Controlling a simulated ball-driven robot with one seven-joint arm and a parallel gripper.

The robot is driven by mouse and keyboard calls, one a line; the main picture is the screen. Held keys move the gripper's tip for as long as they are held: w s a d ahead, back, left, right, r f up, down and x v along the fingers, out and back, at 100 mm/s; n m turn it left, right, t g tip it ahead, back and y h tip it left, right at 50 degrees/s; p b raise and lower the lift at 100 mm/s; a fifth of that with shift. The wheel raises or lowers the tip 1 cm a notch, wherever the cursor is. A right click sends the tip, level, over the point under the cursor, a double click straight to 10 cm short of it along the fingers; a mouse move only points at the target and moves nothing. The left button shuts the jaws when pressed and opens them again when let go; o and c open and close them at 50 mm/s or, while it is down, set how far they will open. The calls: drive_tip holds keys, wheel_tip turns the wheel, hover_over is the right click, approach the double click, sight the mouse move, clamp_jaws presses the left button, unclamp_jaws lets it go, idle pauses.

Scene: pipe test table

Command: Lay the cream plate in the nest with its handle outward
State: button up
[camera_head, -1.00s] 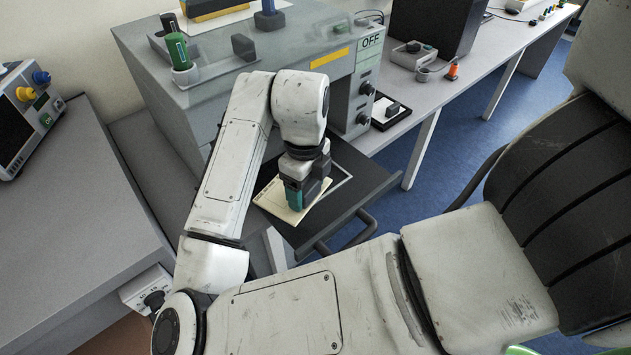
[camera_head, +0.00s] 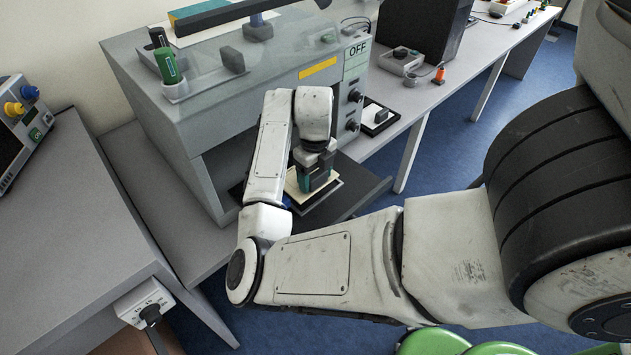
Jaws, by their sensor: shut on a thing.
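The cream plate (camera_head: 297,190) is partly in view beneath my gripper (camera_head: 309,186), at the front of the grey machine. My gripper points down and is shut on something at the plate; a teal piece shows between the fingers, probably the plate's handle. A dark drawer or tray (camera_head: 349,192) sticks out of the machine under the plate. A pale-edged frame, possibly the nest, shows beside the plate on this tray. My arm and gripper hide much of the plate and nest, so I cannot tell whether the plate lies fully inside.
The grey machine (camera_head: 222,118) has a clear cover, an OFF sign and knobs. Green (camera_head: 165,66) and black markers stand on its left. Left is a grey bench (camera_head: 68,235) with an instrument; blue floor is open at right.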

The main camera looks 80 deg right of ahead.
drive_tip(key=shift+d+f, duration=0.6)
drive_tip(key=shift+f, duration=0.1)
drive_tip(key=shift+w+f+p, duration=0.1)
drive_tip(key=shift+f+p, duration=0.3)
drive_tip(key=shift+f, duration=1.15)
drive_tip(key=shift+f, duration=0.15)
drive_tip(key=o, duration=1.3)
drive_tip(key=shift+r+b, duration=0.35)
drive_tip(key=shift+r, duration=3.55)
